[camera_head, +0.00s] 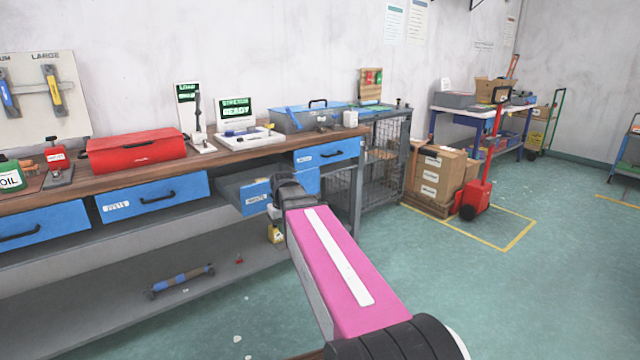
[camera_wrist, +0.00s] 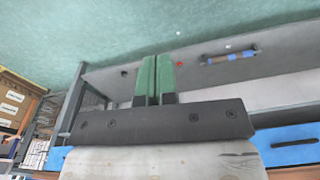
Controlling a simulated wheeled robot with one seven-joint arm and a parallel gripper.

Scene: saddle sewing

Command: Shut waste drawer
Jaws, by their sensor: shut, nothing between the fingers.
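The waste drawer (camera_head: 236,190) is blue-fronted and stands pulled out under the workbench, with its grey inside showing. Its labelled front is partly covered by my arm's end. My gripper (camera_wrist: 157,78) has green fingers pressed together with nothing between them in the wrist view. In the head view the dark end of my arm (camera_head: 290,190) overlaps the right part of the drawer front; its fingers are not clear there. I cannot tell whether it touches the drawer. In the wrist view I cannot make out the waste drawer behind the gripper body.
Blue drawers (camera_head: 152,196) to the left and another (camera_head: 327,153) to the right look closed. A red toolbox (camera_head: 136,150) sits on the bench. A blue-grey roller tool (camera_head: 180,280) lies on the lower shelf. A wire cage (camera_head: 388,150) stands right. Green floor is open at right.

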